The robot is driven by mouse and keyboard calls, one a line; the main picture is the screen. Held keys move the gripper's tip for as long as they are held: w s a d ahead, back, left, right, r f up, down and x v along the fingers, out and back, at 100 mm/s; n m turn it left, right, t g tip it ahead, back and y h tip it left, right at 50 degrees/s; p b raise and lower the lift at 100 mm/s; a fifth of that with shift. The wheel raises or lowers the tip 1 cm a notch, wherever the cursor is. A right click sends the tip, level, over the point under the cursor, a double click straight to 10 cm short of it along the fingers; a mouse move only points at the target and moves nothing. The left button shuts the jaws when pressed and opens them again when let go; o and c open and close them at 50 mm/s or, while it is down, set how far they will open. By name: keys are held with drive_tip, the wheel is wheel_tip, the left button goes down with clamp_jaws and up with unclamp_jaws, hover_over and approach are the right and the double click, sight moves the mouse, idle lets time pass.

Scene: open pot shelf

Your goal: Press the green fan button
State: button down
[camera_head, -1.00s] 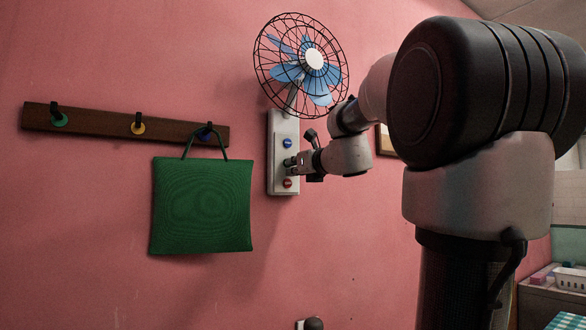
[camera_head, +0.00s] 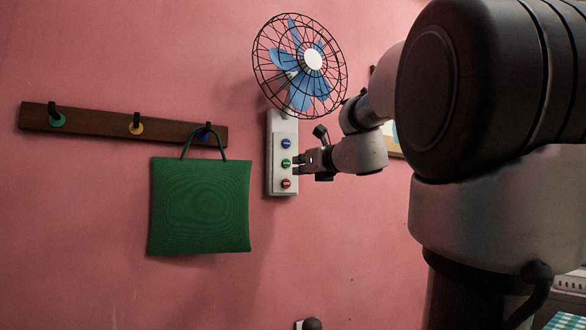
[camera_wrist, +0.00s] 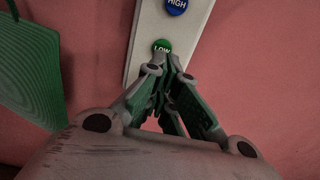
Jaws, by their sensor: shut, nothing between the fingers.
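The green button (camera_head: 286,163) is the middle one of three on a white panel (camera_head: 270,187) under the fan. In the wrist view the green button (camera_wrist: 161,46) reads "LOW" and its lower part is hidden behind my fingertips. My gripper (camera_head: 297,164) is shut and empty, its tips just right of the green button in the head view. In the wrist view my gripper (camera_wrist: 166,66) points at the button. A small gap seems to show in the head view, but I cannot tell for certain whether the tips touch it.
A blue button (camera_head: 286,143) marked "HIGH" is above and a red button (camera_head: 286,184) below. The caged blue fan (camera_head: 313,60) is above the panel. A green bag (camera_head: 200,206) hangs from a hook rail (camera_head: 90,121) on the left.

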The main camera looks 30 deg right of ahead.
drive_tip(key=shift+s, duration=1.3)
